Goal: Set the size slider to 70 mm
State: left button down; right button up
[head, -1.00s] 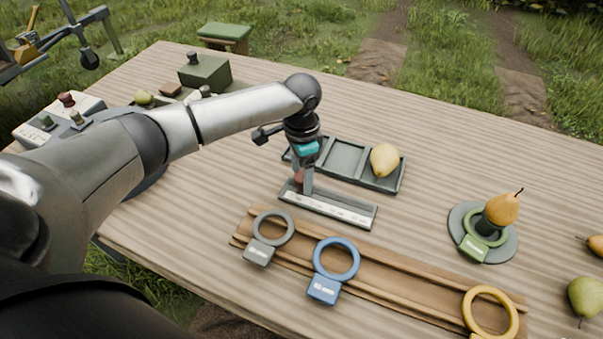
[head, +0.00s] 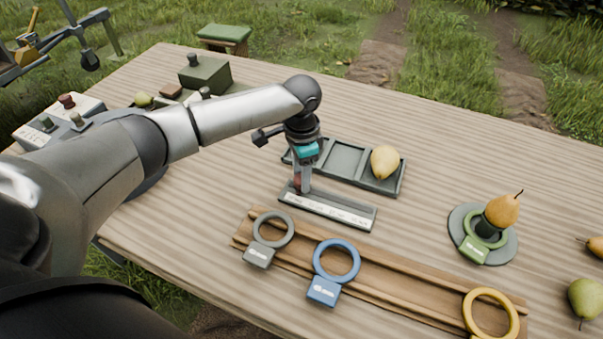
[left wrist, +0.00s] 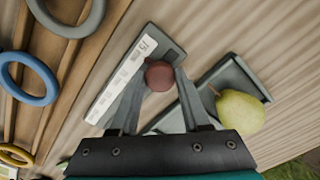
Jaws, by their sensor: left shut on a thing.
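The size slider is a grey base (head: 345,225) with a white printed scale, lying flat on the table. Its round dark red knob (left wrist: 160,75) sits near one end of the scale in the left wrist view, the left end in the head view. My left gripper (head: 300,188) points down at that end, and its two fingers are shut on the knob. In the left wrist view a scale mark looks like 75 beside the knob, but I cannot read it surely. The fingers partly hide the base. My right gripper is not in view.
A grey sectioned tray (head: 343,159) with a yellow pear (head: 385,161) lies just behind the slider. A wooden rack (head: 395,282) with grey, blue and yellow rings is in front. A pear on a green-ringed stand (head: 502,210) is at right.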

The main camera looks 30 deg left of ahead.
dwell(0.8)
pick_arm(q)
jog(key=d+p, duration=0.4)
jog(key=shift+w+r, duration=0.1)
jog(key=shift+r, duration=0.15)
jog(key=shift+d+f+p, duration=0.15)
jog(key=shift+d+p, duration=0.2)
jog(key=shift+d, duration=0.2)
jog(key=shift+c, duration=1.9)
grip_release()
